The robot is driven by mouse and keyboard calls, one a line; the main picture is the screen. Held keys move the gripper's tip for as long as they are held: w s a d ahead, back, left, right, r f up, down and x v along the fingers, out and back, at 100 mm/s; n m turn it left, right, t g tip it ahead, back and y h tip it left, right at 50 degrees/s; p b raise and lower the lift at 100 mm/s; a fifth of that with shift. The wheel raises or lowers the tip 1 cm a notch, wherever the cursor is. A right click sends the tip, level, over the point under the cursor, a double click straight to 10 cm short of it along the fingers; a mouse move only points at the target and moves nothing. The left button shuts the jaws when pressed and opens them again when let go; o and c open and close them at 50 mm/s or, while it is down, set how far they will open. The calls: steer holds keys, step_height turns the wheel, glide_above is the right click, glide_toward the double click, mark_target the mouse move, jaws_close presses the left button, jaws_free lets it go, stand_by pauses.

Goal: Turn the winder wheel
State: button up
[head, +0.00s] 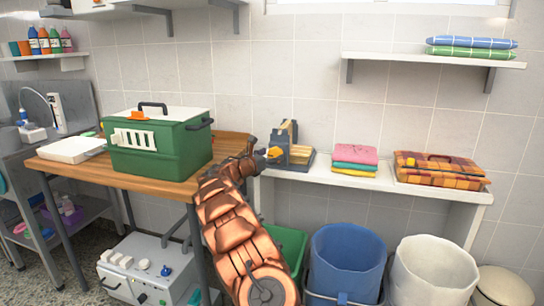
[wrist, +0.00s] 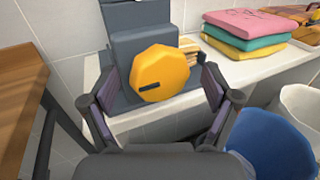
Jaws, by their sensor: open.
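The winder (head: 298,148) is a grey device on the white shelf against the tiled wall. Its wheel (wrist: 162,74) is a yellow-orange many-sided disc with a dark slot low on its face, seen nearly face-on in the wrist view. In the head view the wheel (head: 274,153) shows small at the winder's left side. My gripper (wrist: 159,80) is open, with one finger on each side of the wheel. Gaps show between fingers and wheel, so it holds nothing. In the head view my gripper (head: 258,156) is at the wheel, small and partly hidden by my arm.
Folded towels (head: 355,157) and an orange plaid bundle (head: 440,170) lie to the right on the shelf. A green carrier (head: 158,143) stands on the wooden table (head: 80,172) to the left. A blue bin (head: 347,262) and a white bin (head: 432,272) stand below.

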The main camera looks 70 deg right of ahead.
steer(key=c, duration=1.1)
steer(key=shift+c, duration=0.2)
steer(key=shift+m, duration=0.3)
